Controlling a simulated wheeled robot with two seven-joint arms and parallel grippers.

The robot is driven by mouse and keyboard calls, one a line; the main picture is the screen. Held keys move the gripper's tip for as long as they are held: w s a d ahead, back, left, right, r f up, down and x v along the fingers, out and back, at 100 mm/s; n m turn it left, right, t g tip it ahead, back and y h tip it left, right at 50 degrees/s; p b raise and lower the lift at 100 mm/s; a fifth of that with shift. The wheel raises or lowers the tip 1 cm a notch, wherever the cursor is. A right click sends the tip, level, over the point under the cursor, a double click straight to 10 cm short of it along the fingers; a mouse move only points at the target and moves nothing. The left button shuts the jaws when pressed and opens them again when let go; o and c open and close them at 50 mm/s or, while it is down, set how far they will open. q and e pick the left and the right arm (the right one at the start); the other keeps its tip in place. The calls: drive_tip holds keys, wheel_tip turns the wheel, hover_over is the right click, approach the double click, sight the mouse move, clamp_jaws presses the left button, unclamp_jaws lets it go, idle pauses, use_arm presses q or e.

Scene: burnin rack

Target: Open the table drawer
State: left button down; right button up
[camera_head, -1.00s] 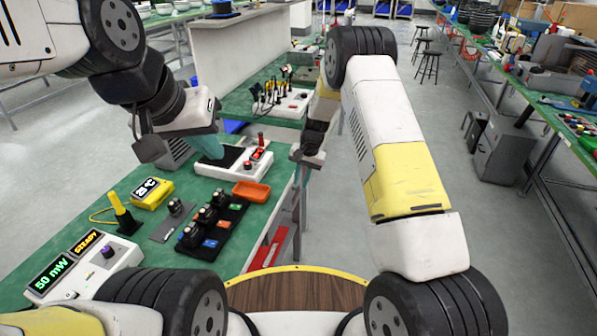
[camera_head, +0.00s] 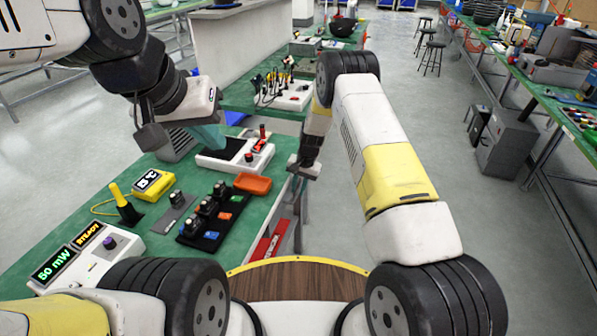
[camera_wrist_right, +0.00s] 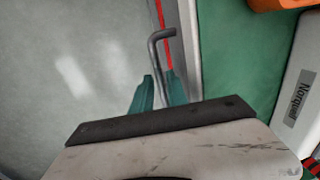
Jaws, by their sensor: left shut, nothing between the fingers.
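The table (camera_head: 90,205) has a green top. At its right side a grey bent handle bar (camera_wrist_right: 160,62) shows in the right wrist view, beside a grey panel with a red edge. My right gripper (camera_wrist_right: 160,92) is open, its teal fingers on either side of the bar in the picture; I cannot tell whether they touch it. In the head view my right gripper (camera_head: 302,185) hangs beside the table's right edge, mostly hidden by its own wrist. My left gripper (camera_head: 211,140) is shut and empty above the white box with the dark pad (camera_head: 236,154).
An orange tray (camera_head: 252,183), a black rack with several modules (camera_head: 212,217), a yellow meter (camera_head: 153,184) and a power meter (camera_head: 85,258) stand on the table. A red item (camera_head: 268,243) shows below the edge.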

clamp_jaws()
idle(1.2)
drive_tip(key=s+d, duration=0.4)
drive_tip(key=d, duration=1)
drive_tip(key=s+d, duration=0.5)
drive_tip(key=d, duration=0.8)
drive_tip(key=shift+d, duration=0.35)
drive_tip(key=shift+o, duration=0.7)
unclamp_jaws()
wheel_tip(320, 180, up, 8)
drive_tip(key=d, duration=0.1)
drive_tip(key=shift+s+d+f, duration=0.15)
drive_tip(key=shift+s+d, duration=0.05)
